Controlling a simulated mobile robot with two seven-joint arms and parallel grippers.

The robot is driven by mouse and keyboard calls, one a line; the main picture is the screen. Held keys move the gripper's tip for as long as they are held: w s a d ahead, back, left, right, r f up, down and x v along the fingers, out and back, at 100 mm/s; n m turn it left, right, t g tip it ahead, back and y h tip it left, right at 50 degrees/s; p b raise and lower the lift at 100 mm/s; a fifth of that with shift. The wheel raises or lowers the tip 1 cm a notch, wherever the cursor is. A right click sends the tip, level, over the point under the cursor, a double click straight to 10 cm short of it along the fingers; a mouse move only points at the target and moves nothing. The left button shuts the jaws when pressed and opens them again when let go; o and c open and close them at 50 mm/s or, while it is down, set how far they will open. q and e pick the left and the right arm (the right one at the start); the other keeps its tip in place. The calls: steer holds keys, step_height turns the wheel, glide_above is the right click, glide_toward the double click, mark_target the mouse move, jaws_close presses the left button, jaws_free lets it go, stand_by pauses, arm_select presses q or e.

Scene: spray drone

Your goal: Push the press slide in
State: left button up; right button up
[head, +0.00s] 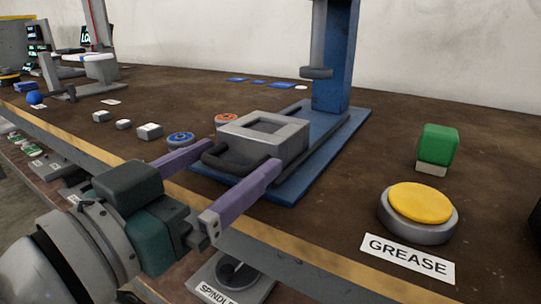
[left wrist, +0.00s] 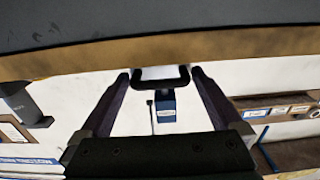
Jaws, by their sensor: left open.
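The press slide (head: 285,141) is a grey block with a square recess, resting on the blue press base (head: 325,150). A dark looped handle (head: 213,163) sticks out of its near side. My left gripper (head: 243,158) is open, with its two purple fingers on either side of the handle. In the left wrist view, the handle (left wrist: 160,86) shows as a dark loop between the fingertips, with a visible gap to the fingers. I cannot tell if a finger touches the slide. My right gripper is not in view.
The blue press column (head: 338,60) stands behind the slide, with a dark round ram (head: 316,72) above the rails. A yellow button (head: 420,203) with a GREASE label (head: 408,258) and a green block (head: 437,143) are at right. Small grey blocks (head: 149,131) lie at left.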

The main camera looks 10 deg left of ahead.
arm_select(q)
steer(key=shift+c, duration=0.2)
jaws_close()
stand_by(0.6)
